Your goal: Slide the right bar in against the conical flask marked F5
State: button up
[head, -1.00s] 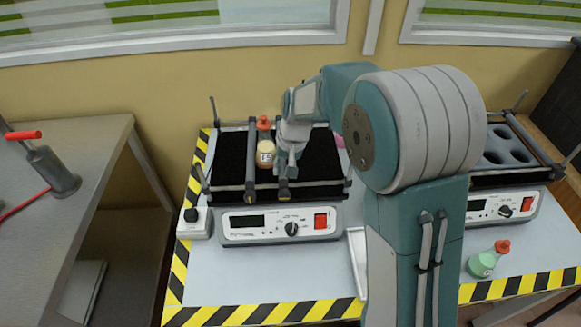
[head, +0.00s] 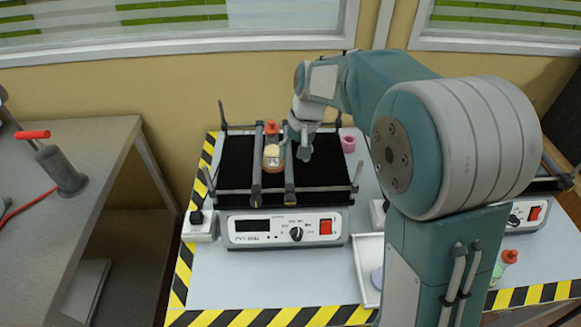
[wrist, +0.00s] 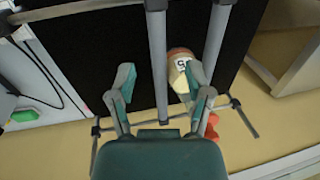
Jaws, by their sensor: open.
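The conical flask marked F5 (head: 273,155), cream-filled with a red cap, stands on the black-topped shaker (head: 230,168) between two grey bars. The right bar (head: 289,178) lies close along the flask's right side; I cannot tell if they touch. The left bar (head: 257,168) runs along its left side. In the wrist view, seen from the far side, the right bar (wrist: 156,50) appears between my open fingers, and the flask (wrist: 180,62) is partly hidden behind one finger. My gripper (head: 298,150) is open and empty, above the right bar's rear part.
A pink cup (head: 348,143) stands behind the shaker's right edge. A white tray (head: 368,245) lies to its front right. A red-capped flask (head: 508,257) and a second device (head: 530,213) are at right, partly behind my arm. Upright posts mark the shaker's corners.

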jog(key=shift+d+r, duration=0.2)
jog(key=shift+r, duration=1)
jog(key=shift+d+r, duration=0.2)
jog(key=shift+r, duration=0.95)
jog(key=s+d+r+t+h, duration=0.1)
jog(key=s+d+r+t, duration=0.2)
jog(key=s, duration=0.4)
jog(key=s+d+r, duration=0.4)
jog(key=s, duration=0.2)
jog(key=s+d+f+t, duration=0.1)
jog(key=s+d, duration=0.1)
jog(key=s, duration=0.4)
jog(key=s+d+f+t+h, duration=0.1)
jog(key=s+d, duration=0.1)
jog(key=s, duration=0.3)
jog(key=shift+s+d+f+t, duration=0.15)
jog(key=shift+s+f+t, duration=0.15)
jog(key=shift+s, duration=0.05)
